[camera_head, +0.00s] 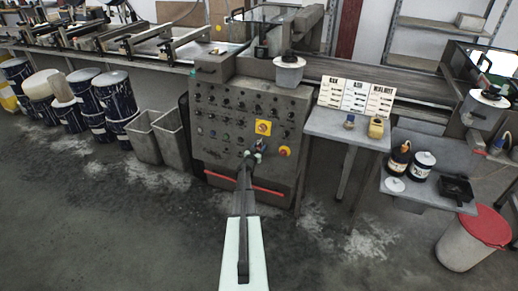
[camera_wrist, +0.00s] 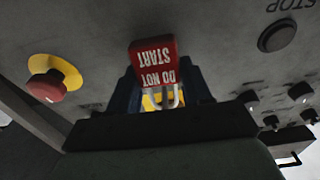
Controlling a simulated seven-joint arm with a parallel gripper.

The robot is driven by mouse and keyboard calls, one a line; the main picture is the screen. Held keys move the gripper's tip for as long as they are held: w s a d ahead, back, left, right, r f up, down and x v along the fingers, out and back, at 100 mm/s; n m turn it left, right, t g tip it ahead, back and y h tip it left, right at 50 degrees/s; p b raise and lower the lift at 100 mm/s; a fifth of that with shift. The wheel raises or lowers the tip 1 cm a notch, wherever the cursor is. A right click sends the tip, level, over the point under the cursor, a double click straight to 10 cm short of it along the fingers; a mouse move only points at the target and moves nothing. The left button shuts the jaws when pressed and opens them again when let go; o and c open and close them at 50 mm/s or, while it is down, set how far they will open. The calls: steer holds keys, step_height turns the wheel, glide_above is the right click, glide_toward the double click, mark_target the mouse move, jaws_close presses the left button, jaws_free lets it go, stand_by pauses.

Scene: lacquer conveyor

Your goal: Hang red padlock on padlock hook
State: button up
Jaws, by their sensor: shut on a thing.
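The red padlock (camera_wrist: 155,58), marked "DO NOT START", shows upside down in the middle of the wrist view, with its metal shackle (camera_wrist: 177,97) toward the bottom of the picture. My gripper (camera_head: 253,154) is shut on it, close to the front of the grey control panel (camera_head: 220,107). Dark blue parts flank the shackle, and something yellow shows behind it. The padlock is too small to make out in the head view. I cannot clearly pick out the padlock hook, nor tell whether the shackle touches it.
A red mushroom button (camera_wrist: 45,86) on a yellow disc sits beside the padlock. Knobs and a black button (camera_wrist: 277,36) project nearby. A small table (camera_head: 330,128) stands right of the panel.

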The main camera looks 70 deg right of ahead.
steer(key=o, duration=1.3)
steer(key=a, duration=1.3)
steer(key=shift+a, duration=0.4)
